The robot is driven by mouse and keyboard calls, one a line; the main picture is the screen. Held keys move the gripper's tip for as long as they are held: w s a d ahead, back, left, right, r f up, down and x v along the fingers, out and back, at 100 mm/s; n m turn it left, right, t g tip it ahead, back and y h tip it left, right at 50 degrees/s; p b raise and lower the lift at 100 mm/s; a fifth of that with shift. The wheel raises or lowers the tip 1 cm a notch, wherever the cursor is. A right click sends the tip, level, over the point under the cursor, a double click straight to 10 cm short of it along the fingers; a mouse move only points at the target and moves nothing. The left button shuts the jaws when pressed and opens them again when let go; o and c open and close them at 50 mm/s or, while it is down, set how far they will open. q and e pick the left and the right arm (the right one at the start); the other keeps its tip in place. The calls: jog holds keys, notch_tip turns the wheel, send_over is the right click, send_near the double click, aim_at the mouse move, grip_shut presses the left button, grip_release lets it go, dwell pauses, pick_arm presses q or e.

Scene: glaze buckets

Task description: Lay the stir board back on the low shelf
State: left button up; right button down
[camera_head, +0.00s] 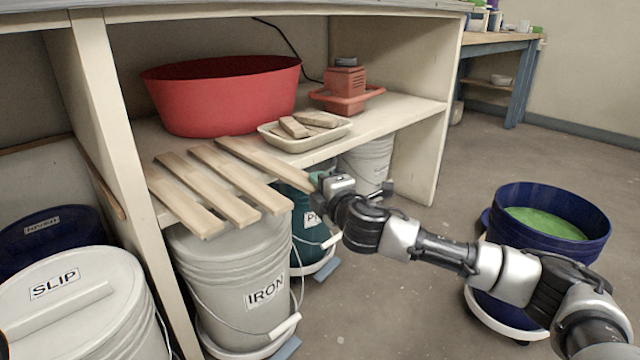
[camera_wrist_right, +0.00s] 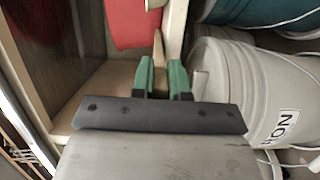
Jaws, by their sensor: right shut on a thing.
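The stir board (camera_head: 262,162) is a pale wooden slat, the rightmost of several similar slats. My right gripper (camera_head: 322,186) is shut on its near end, just beyond the shelf's front edge; the fingers partly hide that end. In the right wrist view the green fingers (camera_wrist_right: 164,78) close around the narrow board (camera_wrist_right: 158,47). My left gripper is not in view.
Other slats (camera_head: 205,187) jut past the shelf front. A red tub (camera_head: 220,105), a tray (camera_head: 305,143) with wooden pieces and a red device (camera_head: 346,88) occupy the shelf. An IRON bucket (camera_head: 235,275) and a teal bucket (camera_head: 310,225) stand below. A blue bucket (camera_head: 550,260) stands right.

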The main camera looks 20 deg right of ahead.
jog(key=shift+f, duration=0.35)
jog(key=c, duration=1.1)
grip_release()
jog(key=shift+o, duration=0.2)
jog(key=shift+f, duration=0.1)
